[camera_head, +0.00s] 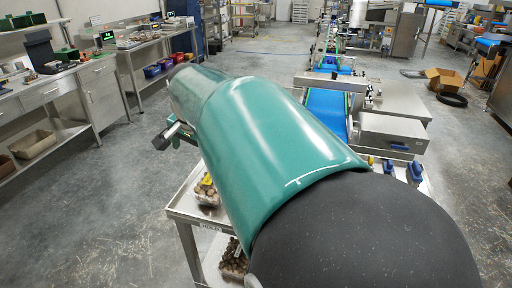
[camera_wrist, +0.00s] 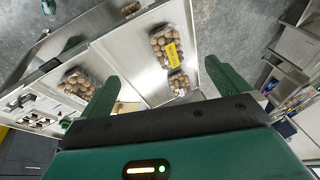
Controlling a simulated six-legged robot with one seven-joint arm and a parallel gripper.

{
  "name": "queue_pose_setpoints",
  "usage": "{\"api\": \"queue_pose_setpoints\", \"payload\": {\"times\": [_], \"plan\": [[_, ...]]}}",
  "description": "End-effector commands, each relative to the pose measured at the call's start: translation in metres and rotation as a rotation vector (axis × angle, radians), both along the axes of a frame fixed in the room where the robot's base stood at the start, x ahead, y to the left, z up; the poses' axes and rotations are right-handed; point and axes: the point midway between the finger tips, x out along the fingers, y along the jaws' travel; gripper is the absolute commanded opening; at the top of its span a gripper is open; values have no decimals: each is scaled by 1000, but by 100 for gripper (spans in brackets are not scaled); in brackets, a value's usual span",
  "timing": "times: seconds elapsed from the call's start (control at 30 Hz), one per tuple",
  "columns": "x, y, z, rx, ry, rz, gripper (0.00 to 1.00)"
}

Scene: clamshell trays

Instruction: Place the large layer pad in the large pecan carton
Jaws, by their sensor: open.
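My gripper (camera_wrist: 162,88) is open, its two green fingers spread with nothing visible held between them. It is above a steel cart (camera_wrist: 140,45) in the wrist view. In the head view my own green arm fills the middle, and only a dark part of my gripper end shows to its left. I cannot pick out the large layer pad in either view. An open brown cardboard carton (camera_head: 446,79) sits on the floor at the far right, but I cannot tell whether it is the large pecan carton.
Clear clamshells of brown nuts (camera_wrist: 168,45) lie on the cart, one with a yellow label; another (camera_wrist: 77,82) lies to the left. A steel workbench (camera_head: 100,85) runs along the left. A blue conveyor (camera_head: 327,108) stands behind my arm. Floor between is open.

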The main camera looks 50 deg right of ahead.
Motion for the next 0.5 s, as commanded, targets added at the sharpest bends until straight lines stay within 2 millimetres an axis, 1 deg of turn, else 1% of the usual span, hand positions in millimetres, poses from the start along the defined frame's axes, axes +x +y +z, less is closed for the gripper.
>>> {"api": "queue_pose_setpoints", "payload": {"times": [0.03,0.07,0.1,0.13,0.17,0.2,0.27,0.3,0.37,0.4,0.47,0.5], "plan": [[11,-29,-3,34,1,-112,100],[16,-43,-4,55,-2,-178,100],[22,-64,-7,81,-7,-267,100],[26,-79,-9,101,-11,-331,100],[30,-95,-11,122,-15,-398,100],[34,-117,-15,149,-22,-487,100],[37,-151,-22,190,-33,-621,100],[37,-174,-27,218,-41,-711,100],[36,-209,-37,262,-53,-846,100],[33,-233,-44,291,-63,-937,100],[26,-268,-55,334,-79,-1073,100],[20,-292,-63,364,-90,-1166,100]]}}
